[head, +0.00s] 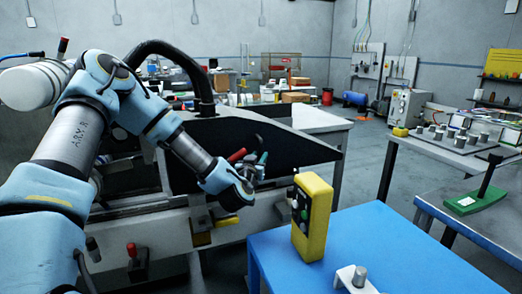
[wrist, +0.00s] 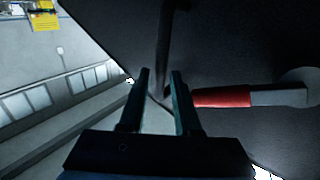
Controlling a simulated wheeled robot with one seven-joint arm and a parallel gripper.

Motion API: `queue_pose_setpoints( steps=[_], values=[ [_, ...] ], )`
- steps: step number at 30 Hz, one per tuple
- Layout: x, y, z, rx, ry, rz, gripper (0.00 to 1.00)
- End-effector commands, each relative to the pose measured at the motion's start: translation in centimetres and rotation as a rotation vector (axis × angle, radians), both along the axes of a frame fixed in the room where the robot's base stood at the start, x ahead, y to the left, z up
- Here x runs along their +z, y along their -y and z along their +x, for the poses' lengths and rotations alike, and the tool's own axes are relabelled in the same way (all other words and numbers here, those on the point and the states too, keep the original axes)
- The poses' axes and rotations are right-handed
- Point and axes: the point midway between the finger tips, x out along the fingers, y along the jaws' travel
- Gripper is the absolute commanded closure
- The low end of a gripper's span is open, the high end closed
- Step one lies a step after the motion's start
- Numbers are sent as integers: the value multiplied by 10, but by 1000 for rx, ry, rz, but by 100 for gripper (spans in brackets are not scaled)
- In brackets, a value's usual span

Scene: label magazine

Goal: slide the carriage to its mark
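A black-sided machine (head: 265,138) with a pale lower rail (head: 165,226) fills the left and middle of the head view. A red handle (head: 237,155) shows against its dark panel, close to my gripper (head: 259,167). In the wrist view, my gripper (wrist: 160,74) has its two fingers apart, with a visible gap. The red handle (wrist: 222,97) lies just right of the right finger, its grey end pointing right; contact cannot be told. A dark bar (wrist: 163,45) runs beyond the fingertips. I cannot clearly make out the carriage or its mark.
A yellow control box (head: 313,217) stands on a blue table (head: 385,240) right of my gripper. A white bracket (head: 354,279) is at that table's front. A red-topped knob (head: 132,250) is low on the machine. Open floor (head: 365,170) lies behind the blue table.

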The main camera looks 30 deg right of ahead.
Motion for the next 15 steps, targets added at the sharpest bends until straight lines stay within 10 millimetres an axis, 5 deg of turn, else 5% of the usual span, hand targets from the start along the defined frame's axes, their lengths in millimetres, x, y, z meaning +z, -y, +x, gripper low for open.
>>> queue_pose_setpoints(
  steps=[6, 15],
  values=[
    [1, 18, 21, 0, -1, -1, 68],
    [-1, 22, 26, -1, -1, 1, 68]
  ],
)
